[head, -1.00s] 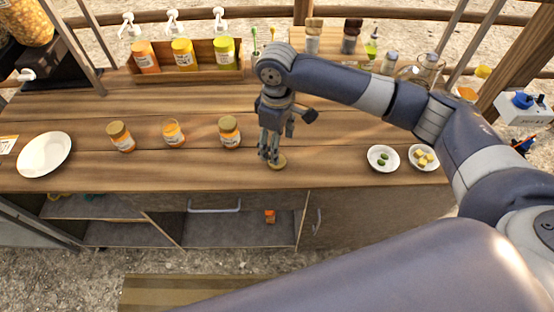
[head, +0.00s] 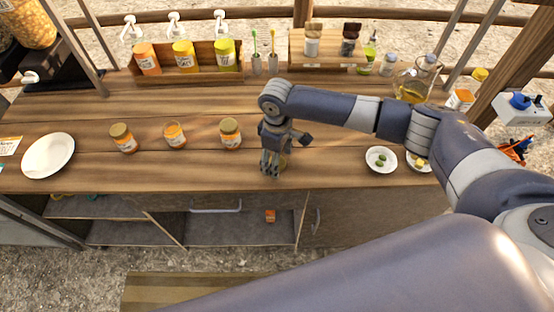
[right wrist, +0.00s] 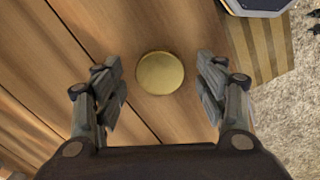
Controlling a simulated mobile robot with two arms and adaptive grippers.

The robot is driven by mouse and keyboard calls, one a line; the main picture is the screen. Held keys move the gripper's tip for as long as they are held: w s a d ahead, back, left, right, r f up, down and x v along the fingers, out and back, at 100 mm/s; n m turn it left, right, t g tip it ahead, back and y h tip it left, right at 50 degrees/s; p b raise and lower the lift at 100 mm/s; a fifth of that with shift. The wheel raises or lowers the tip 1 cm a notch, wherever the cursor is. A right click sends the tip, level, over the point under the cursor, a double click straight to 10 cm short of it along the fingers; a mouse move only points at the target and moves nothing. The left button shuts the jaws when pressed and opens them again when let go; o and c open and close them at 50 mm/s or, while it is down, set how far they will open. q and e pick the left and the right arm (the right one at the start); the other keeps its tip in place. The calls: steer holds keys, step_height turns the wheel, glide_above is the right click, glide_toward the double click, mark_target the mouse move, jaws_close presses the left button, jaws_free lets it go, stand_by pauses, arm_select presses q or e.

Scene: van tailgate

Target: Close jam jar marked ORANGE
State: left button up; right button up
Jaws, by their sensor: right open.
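Three jam jars stand in a row on the wooden counter: a left jar (head: 124,139) with a gold lid, a middle jar (head: 175,136) that looks lidless, and a right jar (head: 230,135) with a gold lid. Their label text is too small to read. A loose round gold lid (right wrist: 160,73) lies flat on the counter. My right gripper (head: 270,171) points down over this lid, mostly hiding it in the head view. In the right wrist view the open fingers (right wrist: 160,85) are on either side of the lid, with gaps. My left gripper is out of view.
A white plate (head: 48,156) lies at the left. Two small bowls, one with green pieces (head: 381,159), stand right of my gripper, near the front edge. A rack of bottles (head: 187,76) stands at the back. Counter between jars and rack is clear.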

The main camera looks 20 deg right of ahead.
steer(key=shift+f, duration=0.15)
steer(key=c, duration=0.8)
steer(key=shift+r+b, duration=0.35)
steer(key=shift+r, duration=0.25)
step_height(320, 180, up, 2)
steer(key=shift+s+a+r+b, duration=0.15)
steer(key=shift+b, duration=0.3)
steer(key=s+a, duration=0.2)
steer(key=s, duration=0.2)
steer(key=s+a+r+b, duration=0.1)
steer(key=s+a, duration=0.2)
steer(key=s, duration=0.2)
steer(key=s+a+b, duration=0.1)
steer(key=s+a, duration=0.1)
steer(key=s, duration=0.2)
steer(key=shift+s+a+r, duration=0.3)
steer(key=shift+a, duration=0.05)
